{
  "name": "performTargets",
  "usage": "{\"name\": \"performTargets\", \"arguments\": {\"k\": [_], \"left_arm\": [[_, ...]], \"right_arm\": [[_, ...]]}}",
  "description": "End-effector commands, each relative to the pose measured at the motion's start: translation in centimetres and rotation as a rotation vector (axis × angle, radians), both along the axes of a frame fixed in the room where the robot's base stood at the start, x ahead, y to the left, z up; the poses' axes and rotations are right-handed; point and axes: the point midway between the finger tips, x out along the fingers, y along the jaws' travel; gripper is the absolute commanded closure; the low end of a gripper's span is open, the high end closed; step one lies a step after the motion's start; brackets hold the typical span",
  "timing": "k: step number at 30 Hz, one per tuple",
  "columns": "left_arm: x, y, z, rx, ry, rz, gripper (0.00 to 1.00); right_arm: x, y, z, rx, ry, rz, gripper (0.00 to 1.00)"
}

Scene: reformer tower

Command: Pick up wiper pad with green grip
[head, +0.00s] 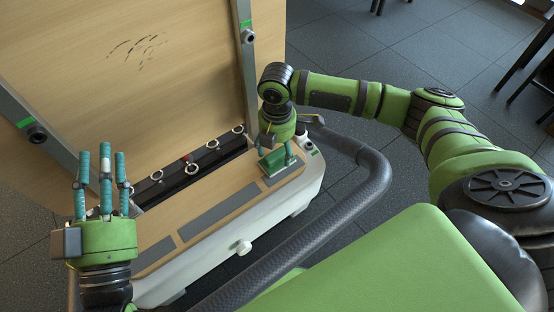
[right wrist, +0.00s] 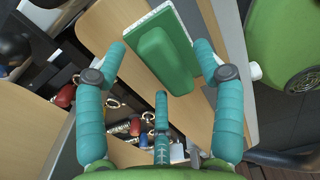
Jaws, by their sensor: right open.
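The wiper pad with a green grip (head: 274,163) lies on the right end of the wooden ledge in the head view. In the right wrist view its green block grip (right wrist: 165,58) sits on a pale-edged pad. My right gripper (head: 275,151) is just above it, pointing down. In the right wrist view the open teal fingers of that gripper (right wrist: 160,62) are spread to either side of the grip, with a third finger below it; contact cannot be told. My left gripper (head: 100,156) is open and empty at the left, fingers pointing up.
A wooden board (head: 120,85) with dark smudges stands behind the ledge (head: 205,191), between grey posts. A dark trough with several ringed items (head: 185,172) runs along its foot. A thick dark curved tube (head: 335,208) passes in front. Grey tiled floor lies at the right.

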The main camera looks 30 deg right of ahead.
Motion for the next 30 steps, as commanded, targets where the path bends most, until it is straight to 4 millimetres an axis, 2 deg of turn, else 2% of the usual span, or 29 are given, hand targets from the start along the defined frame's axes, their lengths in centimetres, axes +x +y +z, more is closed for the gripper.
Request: {"name": "performTargets", "arguments": {"k": [6, 14, 19, 30], "left_arm": [[-1.2, -0.5, 2.2, -0.035, -0.125, -0.024, 0.6], [-1.3, -0.5, 2.5, -0.039, -0.136, -0.025, 0.6], [-1.3, -0.5, 2.5, -0.038, -0.135, -0.025, 0.6], [-1.3, -0.5, 2.5, -0.038, -0.133, -0.025, 0.6]], "right_arm": [[0.0, 0.0, -1.0, 0.0, -0.001, 0.001, 0.31], [0.0, 0.0, -1.0, 0.0, -0.001, 0.001, 0.31], [0.0, 0.0, -1.0, 0.0, -0.001, 0.001, 0.94], [0.0, 0.0, -1.0, 0.0, 0.0, 0.001, 0.95]]}}
